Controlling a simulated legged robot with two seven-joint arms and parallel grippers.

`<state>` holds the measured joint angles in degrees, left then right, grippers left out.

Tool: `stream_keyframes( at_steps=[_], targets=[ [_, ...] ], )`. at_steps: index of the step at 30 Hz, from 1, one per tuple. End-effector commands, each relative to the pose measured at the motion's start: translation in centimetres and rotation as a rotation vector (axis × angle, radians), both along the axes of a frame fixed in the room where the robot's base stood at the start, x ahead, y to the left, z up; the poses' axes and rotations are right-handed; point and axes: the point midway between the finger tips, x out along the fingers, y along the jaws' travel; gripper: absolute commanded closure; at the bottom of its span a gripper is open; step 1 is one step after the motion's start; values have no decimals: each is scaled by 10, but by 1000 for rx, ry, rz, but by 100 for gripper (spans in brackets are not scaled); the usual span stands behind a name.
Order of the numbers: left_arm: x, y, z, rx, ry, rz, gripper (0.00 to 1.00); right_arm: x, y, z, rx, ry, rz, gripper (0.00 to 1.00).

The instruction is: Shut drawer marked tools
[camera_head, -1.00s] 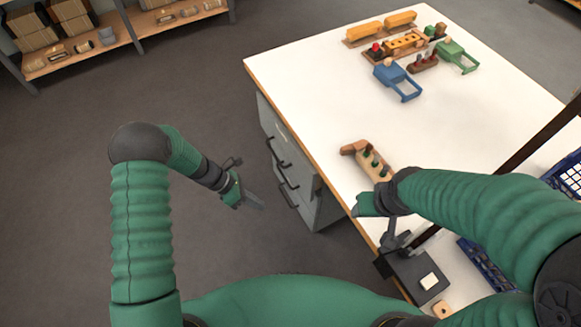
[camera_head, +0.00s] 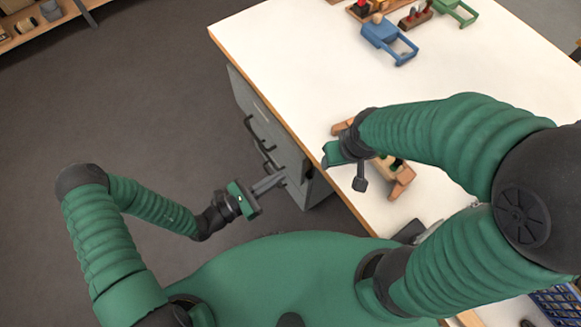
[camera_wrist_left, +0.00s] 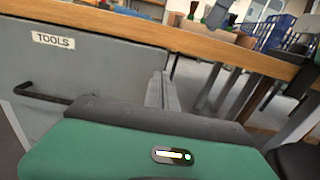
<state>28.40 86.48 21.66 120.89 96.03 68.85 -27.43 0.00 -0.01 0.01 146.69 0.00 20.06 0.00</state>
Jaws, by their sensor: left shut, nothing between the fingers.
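The drawer marked tools shows in the left wrist view as a grey front (camera_wrist_left: 100,68) with a white TOOLS label (camera_wrist_left: 53,40) and a dark bar handle (camera_wrist_left: 40,94). In the head view, the grey drawer unit (camera_head: 245,95) stands under the table's left edge. I cannot tell how far the drawer stands out. My left gripper (camera_head: 280,178) is shut and empty, its fingers pointing at the unit near the lower handle (camera_head: 268,158). Contact is unclear. My right gripper (camera_head: 360,182) is over the table's edge; its jaws are not clear.
The white table (camera_head: 290,60) has a wooden edge above the drawers. A wooden block piece (camera_head: 400,180) lies partly hidden under my right arm. A blue toy piece (camera_head: 385,38) and a green one (camera_head: 457,12) are at the back. The dark floor (camera_head: 130,110) at left is clear.

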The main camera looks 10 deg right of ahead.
Motion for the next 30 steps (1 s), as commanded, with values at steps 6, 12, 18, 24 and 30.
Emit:
stream_keyframes(
  at_steps=[6,12,18,24,30],
  targets=[
    [14,-37,-1,0,0,-3,100,0,0,-5,0,0,0,40],
    [20,-49,0,1,0,-2,100,0,0,-6,0,0,0,40],
    [20,-49,0,1,0,-1,100,0,0,-5,0,0,0,40],
    [23,-56,1,0,-1,-3,100,0,0,-4,0,0,0,40],
    [35,-86,1,0,0,-2,100,0,0,0,0,0,0,40]
  ],
)
